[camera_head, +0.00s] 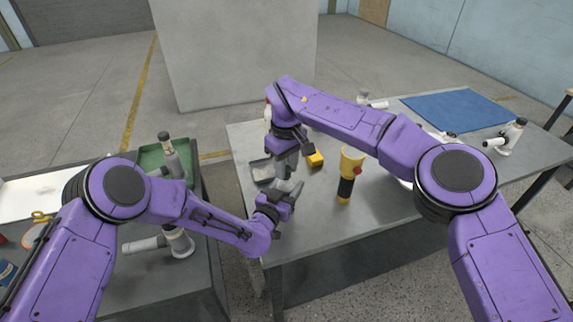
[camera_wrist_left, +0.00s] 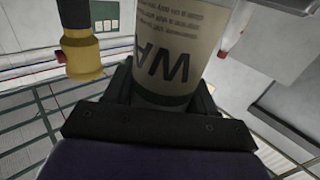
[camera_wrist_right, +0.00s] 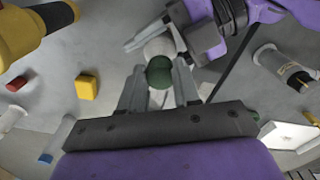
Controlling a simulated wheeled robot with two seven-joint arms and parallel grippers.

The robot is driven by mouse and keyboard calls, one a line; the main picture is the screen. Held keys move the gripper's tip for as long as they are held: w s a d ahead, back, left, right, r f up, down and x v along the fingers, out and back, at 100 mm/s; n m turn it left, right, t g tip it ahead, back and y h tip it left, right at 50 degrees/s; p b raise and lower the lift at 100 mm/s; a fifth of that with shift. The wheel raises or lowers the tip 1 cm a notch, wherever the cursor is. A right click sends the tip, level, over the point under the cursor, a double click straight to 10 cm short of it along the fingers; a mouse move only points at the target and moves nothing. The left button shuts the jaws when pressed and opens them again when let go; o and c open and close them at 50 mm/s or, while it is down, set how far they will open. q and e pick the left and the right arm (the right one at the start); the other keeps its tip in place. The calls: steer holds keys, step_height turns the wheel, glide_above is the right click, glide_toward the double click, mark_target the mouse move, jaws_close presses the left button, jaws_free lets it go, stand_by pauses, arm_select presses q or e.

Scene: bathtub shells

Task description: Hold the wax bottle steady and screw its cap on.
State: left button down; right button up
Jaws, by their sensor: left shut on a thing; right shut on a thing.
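The wax bottle (camera_wrist_left: 180,45) has a cream label with dark "WAX" lettering and a green band. My left gripper (camera_head: 285,194) is shut around it; in the left wrist view it fills the space between the fingers. My right gripper (camera_head: 288,174) points down from above, close over the left one. It is shut on the green cap (camera_wrist_right: 159,72), seen between its fingertips in the right wrist view. The pale bottle top (camera_wrist_right: 160,46) shows just behind the cap. I cannot tell whether cap and bottle touch. In the head view the fingers mostly hide both.
A yellow and black torch-like object (camera_head: 349,175) stands upright right of the grippers. A red block (camera_wrist_right: 16,83) lies farther off. A blue mat (camera_head: 460,108) covers the table's back right.

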steer(key=m, duration=0.2)
steer(key=shift+s+a+f+m, duration=0.15)
steer(key=shift+s+a+m, duration=0.05)
steer(key=shift+a+m, duration=0.1)
steer(key=shift+w+d+m, duration=0.1)
steer(key=shift+d+m, duration=0.05)
steer(key=shift+m, duration=0.95)
steer(key=o, duration=1)
steer(key=shift+r, duration=0.2)
steer(key=shift+r, duration=2.2)
